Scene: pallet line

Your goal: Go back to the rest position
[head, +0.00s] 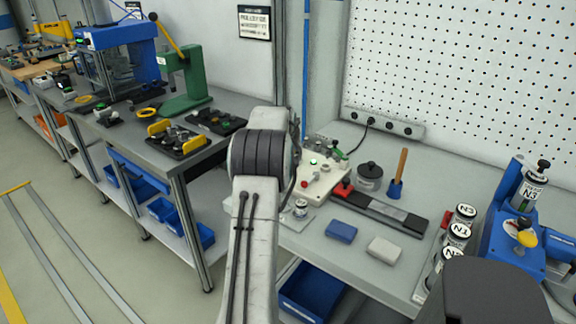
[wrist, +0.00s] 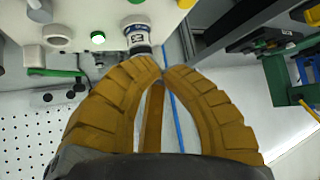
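My gripper (wrist: 163,70) shows in the wrist view with its two ochre ribbed fingers curved together. The fingertips meet or nearly meet, and I see nothing held between them. A small labelled canister (wrist: 137,38) stands just beyond the tips, beside the white fixture; I cannot tell whether they touch. In the head view my arm rises from the bottom centre in front of the bench, and the gripper is hidden behind it.
The grey bench (head: 330,262) holds a white fixture (head: 318,184), a blue block (head: 341,232), a pale block (head: 384,250) and several labelled canisters at right. A second bench (head: 150,150) with a green press (head: 187,85) stands left. The floor at lower left is open.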

